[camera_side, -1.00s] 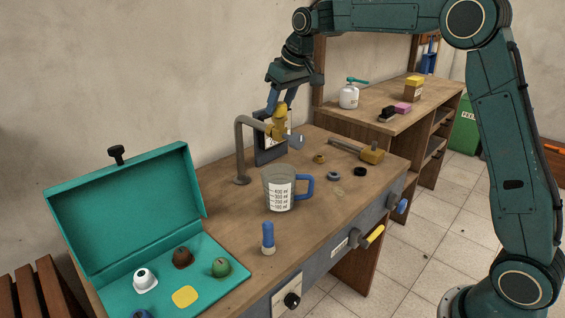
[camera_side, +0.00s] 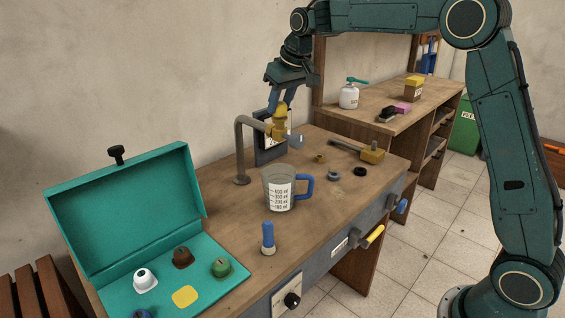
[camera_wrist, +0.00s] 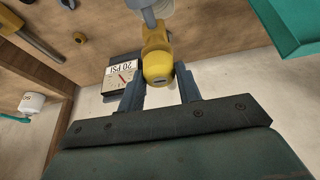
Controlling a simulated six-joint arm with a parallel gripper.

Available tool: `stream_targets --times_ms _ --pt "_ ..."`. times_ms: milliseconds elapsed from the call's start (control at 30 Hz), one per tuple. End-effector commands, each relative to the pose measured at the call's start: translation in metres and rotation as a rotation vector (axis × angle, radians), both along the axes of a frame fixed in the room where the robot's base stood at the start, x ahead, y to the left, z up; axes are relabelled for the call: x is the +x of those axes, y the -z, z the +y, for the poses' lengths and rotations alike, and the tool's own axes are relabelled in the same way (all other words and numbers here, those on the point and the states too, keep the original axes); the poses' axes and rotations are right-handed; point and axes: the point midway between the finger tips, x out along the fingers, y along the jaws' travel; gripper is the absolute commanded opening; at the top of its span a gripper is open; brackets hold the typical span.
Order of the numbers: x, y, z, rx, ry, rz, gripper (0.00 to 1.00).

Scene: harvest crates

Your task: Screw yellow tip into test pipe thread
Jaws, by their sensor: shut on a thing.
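The yellow tip (camera_side: 280,108) is upright on top of the yellow fitting at the end of the grey curved test pipe (camera_side: 242,150). In the wrist view the rounded yellow tip (camera_wrist: 157,67) lies between my two fingers. My gripper (camera_side: 279,102) comes down from above and is shut on it. The tip appears to touch the fitting (camera_wrist: 154,39); I cannot tell how deep its thread sits. A pressure gauge marked 20 PSI (camera_wrist: 122,74) stands behind the pipe and is partly hidden in the side view.
An open teal case (camera_side: 120,215) holds white, brown, green and blue tips beside a bare yellow spot (camera_side: 185,296). A measuring jug (camera_side: 279,190) stands below the pipe's end.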

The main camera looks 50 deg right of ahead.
Motion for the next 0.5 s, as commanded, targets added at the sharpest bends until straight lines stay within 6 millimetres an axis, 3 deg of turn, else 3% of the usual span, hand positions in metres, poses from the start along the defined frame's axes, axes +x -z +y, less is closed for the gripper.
stream_targets --times_ms 500 --pt "0.0004 -0.0006 0.0006 -0.001 0.069 -0.003 0.21"
